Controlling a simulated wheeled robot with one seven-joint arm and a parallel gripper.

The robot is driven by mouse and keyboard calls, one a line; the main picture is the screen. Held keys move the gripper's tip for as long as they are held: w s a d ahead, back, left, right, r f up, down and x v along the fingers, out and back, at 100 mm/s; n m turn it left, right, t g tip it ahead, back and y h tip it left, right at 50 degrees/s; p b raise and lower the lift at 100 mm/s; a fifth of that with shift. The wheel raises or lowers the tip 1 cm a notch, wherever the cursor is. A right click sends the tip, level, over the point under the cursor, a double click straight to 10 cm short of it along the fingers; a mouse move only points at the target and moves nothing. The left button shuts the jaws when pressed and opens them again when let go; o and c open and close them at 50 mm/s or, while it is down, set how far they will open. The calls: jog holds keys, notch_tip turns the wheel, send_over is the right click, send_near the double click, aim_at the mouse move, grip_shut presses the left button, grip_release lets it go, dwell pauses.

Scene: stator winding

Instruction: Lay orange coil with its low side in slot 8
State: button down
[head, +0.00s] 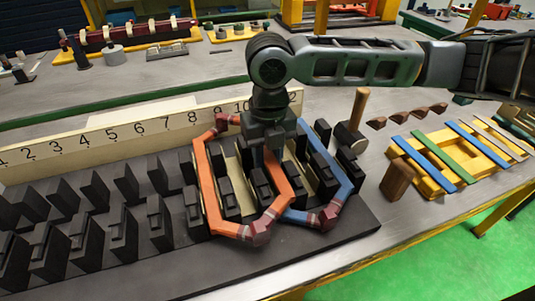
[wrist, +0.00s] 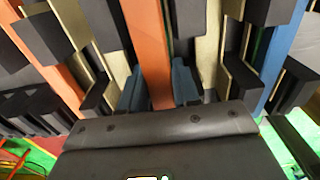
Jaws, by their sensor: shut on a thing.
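The orange coil (head: 207,190) is a hexagonal loop with dark red wrapped ends, lying over the black toothed stator block (head: 160,262). Its left side runs between teeth roughly below the 8 on the number strip (head: 110,133); its depth in the slot is hard to tell. My gripper (head: 270,150) is shut on its right side, above the teeth. In the wrist view the orange bar (wrist: 147,45) passes between the two fingers (wrist: 158,88), and the coil's other side (wrist: 52,55) shows at left.
A blue coil (head: 347,187) lies on the block just right of the orange one, partly hidden behind it. Cream liners (wrist: 208,45) stand in nearby slots. A mallet (head: 357,115), a brown block (head: 397,180) and a yellow rack (head: 455,160) with coloured strips are to the right.

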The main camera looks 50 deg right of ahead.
jog(key=shift+s+f+b, duration=0.1)
jog(key=shift+f+b, duration=0.6)
jog(key=shift+f, duration=0.35)
jog(key=c, duration=0.7)
grip_release()
jog(key=shift+c, duration=0.2)
jog(key=shift+r+p, duration=0.7)
jog(key=shift+r, duration=0.3)
notch_tip(320, 180, up, 7)
jog(key=p, duration=0.5)
jog(key=shift+r+p, duration=0.2)
jog(key=shift+p, duration=0.1)
notch_tip(320, 180, up, 8)
jog(key=b, duration=0.1)
jog(key=shift+f, duration=0.15)
